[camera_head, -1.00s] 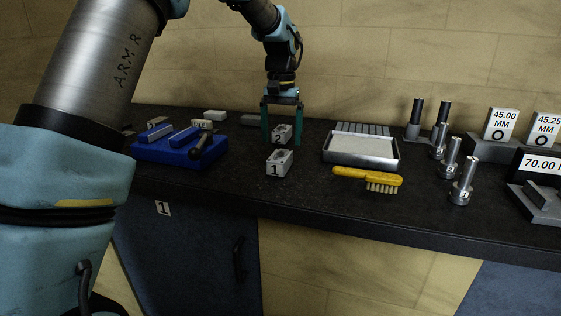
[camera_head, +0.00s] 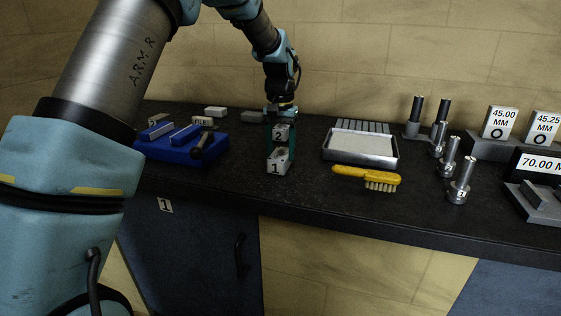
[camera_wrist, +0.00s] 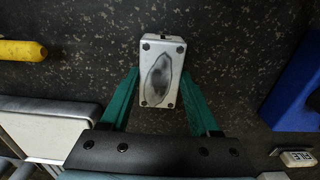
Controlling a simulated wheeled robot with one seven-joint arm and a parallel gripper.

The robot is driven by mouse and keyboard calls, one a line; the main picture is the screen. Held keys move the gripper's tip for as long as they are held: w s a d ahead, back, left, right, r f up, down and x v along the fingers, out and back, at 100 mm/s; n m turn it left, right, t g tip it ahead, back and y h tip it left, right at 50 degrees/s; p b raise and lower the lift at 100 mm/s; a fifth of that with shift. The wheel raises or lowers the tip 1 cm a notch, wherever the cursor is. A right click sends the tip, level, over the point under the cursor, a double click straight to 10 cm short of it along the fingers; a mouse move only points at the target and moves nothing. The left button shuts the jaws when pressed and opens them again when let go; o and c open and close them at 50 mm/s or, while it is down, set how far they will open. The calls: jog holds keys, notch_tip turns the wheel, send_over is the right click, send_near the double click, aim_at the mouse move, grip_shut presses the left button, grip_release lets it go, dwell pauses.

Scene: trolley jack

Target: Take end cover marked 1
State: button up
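The end cover marked 1 (camera_head: 277,164) is a small pale metal block standing on the dark bench, its number facing the front. In the wrist view the end cover's top (camera_wrist: 162,75) shows a dark oval and small corner screws or holes. A like block marked 2 (camera_head: 281,134) shows just behind it in the head view. My gripper (camera_head: 281,156) points down at the block marked 1. Its green fingers are open, one on each side of the block; any contact is hard to tell. In the wrist view the gripper's tips (camera_wrist: 161,73) flank the block closely.
A yellow brush (camera_head: 367,177) and a metal tray (camera_head: 360,158) lie to the right. A blue tray (camera_head: 175,152) with tools is to the left. Metal plug gauges (camera_head: 461,184) and size-marked blocks (camera_head: 499,123) stand farther right. The bench's front edge is close.

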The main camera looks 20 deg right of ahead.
grip_shut()
jog(key=shift+r, duration=0.1)
dwell(0.6)
